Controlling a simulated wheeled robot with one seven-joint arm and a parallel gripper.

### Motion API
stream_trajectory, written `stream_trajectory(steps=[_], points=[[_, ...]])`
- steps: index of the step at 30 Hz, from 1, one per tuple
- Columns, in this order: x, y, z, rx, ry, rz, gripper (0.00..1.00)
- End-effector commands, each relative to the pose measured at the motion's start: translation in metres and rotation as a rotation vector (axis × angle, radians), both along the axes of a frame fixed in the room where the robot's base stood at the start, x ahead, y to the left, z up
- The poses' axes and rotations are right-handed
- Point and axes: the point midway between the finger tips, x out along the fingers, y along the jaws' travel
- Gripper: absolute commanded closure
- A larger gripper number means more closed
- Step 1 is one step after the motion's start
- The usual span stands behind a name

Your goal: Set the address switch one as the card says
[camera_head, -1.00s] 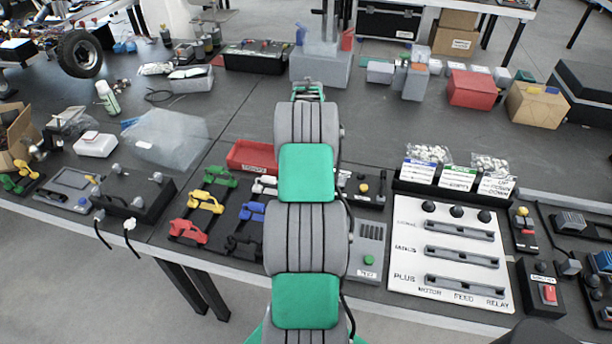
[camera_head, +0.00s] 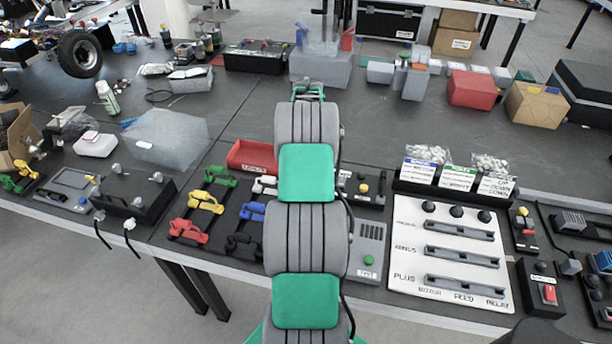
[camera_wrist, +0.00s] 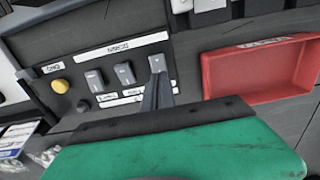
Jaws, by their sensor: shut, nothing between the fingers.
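In the wrist view a dark panel (camera_wrist: 70,45) carries a row of three small light-grey switches: a left one (camera_wrist: 95,80), a middle one (camera_wrist: 124,73) and a right one (camera_wrist: 156,63). White label strips run beside them; their print is too small to read surely. My gripper (camera_wrist: 157,88) is shut and empty, its fingertips right at the right switch and overlapping its lower edge; I cannot tell whether they touch. In the head view my arm hides part of the panel (camera_head: 350,199).
A yellow button (camera_wrist: 60,86) sits on the panel's left part. A red tray (camera_wrist: 262,72) lies to its right in the wrist view. In the head view a white board with slots (camera_head: 405,275) lies right of my arm, and several coloured connectors (camera_head: 205,202) lie left.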

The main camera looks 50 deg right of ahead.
Motion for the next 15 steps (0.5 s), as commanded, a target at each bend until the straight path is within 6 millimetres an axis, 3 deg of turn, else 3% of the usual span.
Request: stream_trajectory(steps=[15], points=[[0.0000, 0.0000, -0.0072, 0.000, 0.000, 0.000, 1.00]])
